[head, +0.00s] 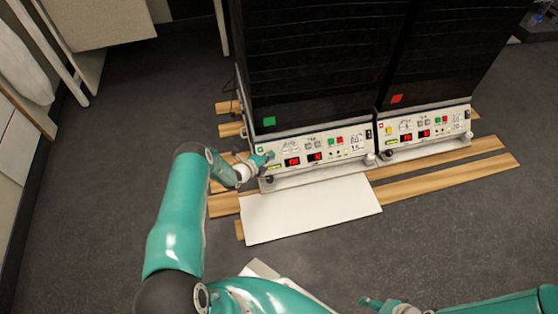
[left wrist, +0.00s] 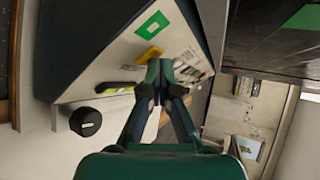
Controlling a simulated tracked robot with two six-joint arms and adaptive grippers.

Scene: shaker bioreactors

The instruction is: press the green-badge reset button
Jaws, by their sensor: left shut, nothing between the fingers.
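The left shaker's dark body carries a green badge (head: 269,121), which also shows in the left wrist view (left wrist: 303,17). Below it is a white control panel (head: 345,141) with red displays and small coloured buttons. In the left wrist view a yellow square button (left wrist: 149,56) sits beside a green-framed mark (left wrist: 152,24). No label is readable, so I cannot tell which is the reset button. My left gripper (head: 268,157) is shut and empty at the panel's left end. Its fingertips (left wrist: 160,70) are close to the yellow button; contact is unclear. My right gripper (head: 370,302) is low at the bottom edge.
A second shaker with a red badge (head: 397,98) and its own panel (head: 426,130) stands to the right. A white board (head: 310,209) and wooden planks (head: 450,176) lie in front.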

